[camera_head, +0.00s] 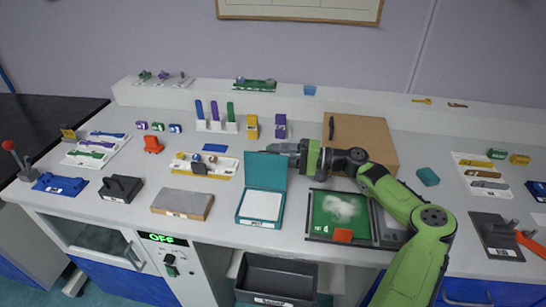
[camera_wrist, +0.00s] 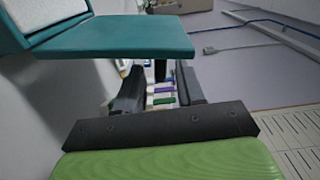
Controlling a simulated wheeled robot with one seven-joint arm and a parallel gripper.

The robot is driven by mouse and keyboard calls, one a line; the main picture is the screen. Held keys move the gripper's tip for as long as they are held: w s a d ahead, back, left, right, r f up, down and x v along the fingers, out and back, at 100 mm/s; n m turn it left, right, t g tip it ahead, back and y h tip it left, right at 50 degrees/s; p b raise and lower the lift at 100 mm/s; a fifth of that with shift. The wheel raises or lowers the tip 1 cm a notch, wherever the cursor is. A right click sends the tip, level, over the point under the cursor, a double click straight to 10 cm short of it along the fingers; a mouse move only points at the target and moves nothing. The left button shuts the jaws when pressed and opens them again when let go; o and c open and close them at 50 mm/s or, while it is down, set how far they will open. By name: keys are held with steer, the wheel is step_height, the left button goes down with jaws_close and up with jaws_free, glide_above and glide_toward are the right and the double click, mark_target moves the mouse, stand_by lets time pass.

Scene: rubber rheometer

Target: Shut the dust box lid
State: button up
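The teal box (camera_head: 261,207) stands at the front middle of the bench with a white inside and a small front label too small to read surely; I take it as the dust box. Its teal lid (camera_head: 266,169) stands raised at the back edge, open. In the wrist view the lid (camera_wrist: 112,38) spans the upper left, with the white inside (camera_wrist: 48,10) at the corner. My gripper (camera_head: 290,148) points left at the lid's top edge, with its fingers (camera_wrist: 160,88) apart and nothing seen between them. I cannot tell whether it touches the lid.
A grey slab (camera_head: 182,203) lies left. A brown box (camera_head: 376,149) stands behind my arm. A white tray (camera_head: 221,168) with small parts is behind left.

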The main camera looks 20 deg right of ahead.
steer(key=shift+x, duration=1.1)
jaws_close()
steer(key=shift+f, duration=0.1)
